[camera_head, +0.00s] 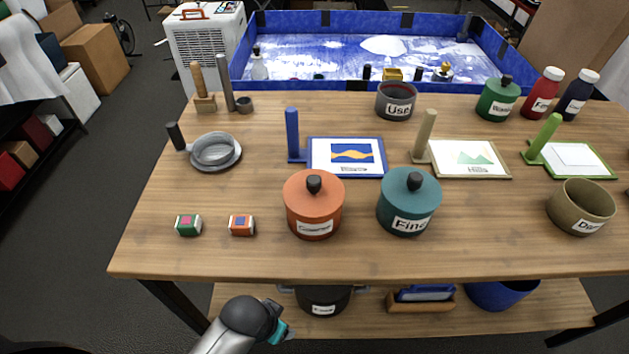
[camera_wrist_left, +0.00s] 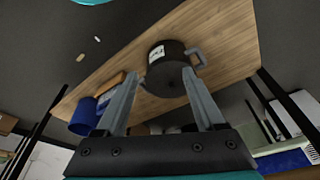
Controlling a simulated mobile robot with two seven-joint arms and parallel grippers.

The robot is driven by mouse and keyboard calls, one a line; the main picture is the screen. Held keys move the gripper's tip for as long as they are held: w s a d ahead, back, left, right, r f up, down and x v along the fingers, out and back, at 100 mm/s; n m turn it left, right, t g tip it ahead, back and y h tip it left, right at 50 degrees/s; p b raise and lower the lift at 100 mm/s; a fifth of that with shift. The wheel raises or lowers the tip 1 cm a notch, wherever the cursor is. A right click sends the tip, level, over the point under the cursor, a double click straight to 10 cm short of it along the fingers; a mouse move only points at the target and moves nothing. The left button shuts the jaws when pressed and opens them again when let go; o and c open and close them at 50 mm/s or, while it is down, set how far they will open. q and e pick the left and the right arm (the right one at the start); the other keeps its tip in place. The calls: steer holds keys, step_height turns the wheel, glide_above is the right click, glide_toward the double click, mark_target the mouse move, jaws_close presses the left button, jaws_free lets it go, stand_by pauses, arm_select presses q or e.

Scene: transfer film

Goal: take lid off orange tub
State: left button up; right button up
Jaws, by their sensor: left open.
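The orange tub (camera_head: 314,212) stands upright on the table near its front edge, left of the middle. The tub is not seen in that view. My right gripper is not in view.
A teal tub (camera_head: 408,204) with a black knob stands close right of the orange tub. Two small boxes lie to the left (camera_head: 188,225). A picture frame (camera_head: 345,173) is behind. A black pot (camera_head: 322,299) is on the lower shelf, also in the left wrist view (camera_wrist_left: 168,78).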

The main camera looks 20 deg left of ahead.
arm_select(q)
step_height(320, 180, up, 18)
steer(key=w+d+m+p, duration=0.1)
steer(key=d+p, duration=0.1)
steer(key=p, duration=0.3)
steer(key=w+d+r+m+h, duration=0.3)
steer(key=w+d+r+m, duration=0.4)
steer(key=r+m, duration=0.15)
steer(key=w+a+r+m+g+y, duration=0.2)
steer(key=w+a+r+m, duration=0.1)
steer(key=w+r+m, duration=0.4)
steer(key=w+a+r+m+g+y, duration=0.1)
steer(key=w+a+r+m+y, duration=0.1)
steer(key=w+a+r+m, duration=0.45)
steer(key=m, duration=0.2)
glide_above(314, 179)
steer(key=f, duration=1)
steer(key=shift+s+a+p, duration=0.1)
steer(key=shift+s+p, duration=0.15)
steer(key=shift+p, duration=0.05)
steer(key=shift+w+f, duration=0.2)
steer(key=shift+f, duration=2.5)
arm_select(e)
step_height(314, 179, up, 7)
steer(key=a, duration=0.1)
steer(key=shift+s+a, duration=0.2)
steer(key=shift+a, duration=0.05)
